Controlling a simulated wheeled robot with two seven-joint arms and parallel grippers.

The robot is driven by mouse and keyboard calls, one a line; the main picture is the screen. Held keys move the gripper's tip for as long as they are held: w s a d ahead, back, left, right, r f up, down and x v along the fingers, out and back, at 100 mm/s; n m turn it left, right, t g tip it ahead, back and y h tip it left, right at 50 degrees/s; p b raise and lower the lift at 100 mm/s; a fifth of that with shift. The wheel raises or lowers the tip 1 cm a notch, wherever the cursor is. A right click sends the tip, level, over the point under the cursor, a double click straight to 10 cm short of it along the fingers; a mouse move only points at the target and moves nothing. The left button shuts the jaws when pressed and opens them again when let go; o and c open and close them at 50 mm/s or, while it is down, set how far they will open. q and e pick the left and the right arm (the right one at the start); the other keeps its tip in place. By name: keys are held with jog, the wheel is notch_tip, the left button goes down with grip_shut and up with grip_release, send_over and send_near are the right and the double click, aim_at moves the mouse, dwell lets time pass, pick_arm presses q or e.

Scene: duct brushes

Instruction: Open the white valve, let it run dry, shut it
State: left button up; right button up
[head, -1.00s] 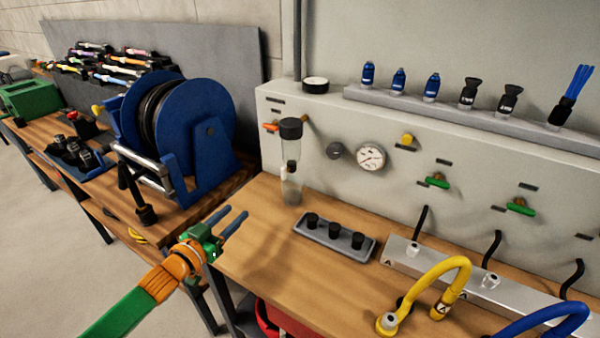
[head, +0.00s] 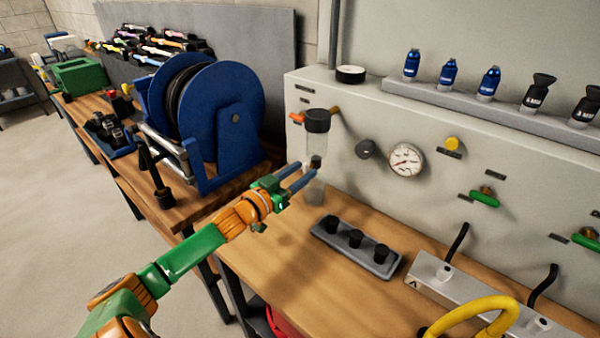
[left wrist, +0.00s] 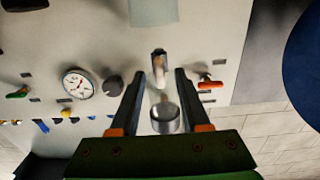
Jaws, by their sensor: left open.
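A clear filter bowl (head: 317,147) with a black cap hangs at the panel's left end, with a small dark fitting (head: 316,162) below it. A clear cup (head: 314,192) stands under the fitting. In the left wrist view a small whitish piece (left wrist: 159,70), perhaps the white valve, shows between my fingers. A round silvery part (left wrist: 165,116) also lies between them; I cannot tell what it is. My left gripper (head: 297,174) is open, its blue-grey fingers pointing at the fitting. I see no grip on anything. My right gripper is not in view.
The grey panel carries a gauge (head: 405,160), a dark knob (head: 365,149) and green handles (head: 484,199). A grey tray (head: 328,240) with black caps lies on the bench right of my gripper. A blue hose reel (head: 222,110) stands to the left.

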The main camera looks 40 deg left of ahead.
pick_arm(q)
jog(key=shift+s, duration=0.1)
jog(key=shift+c, duration=0.7)
grip_shut()
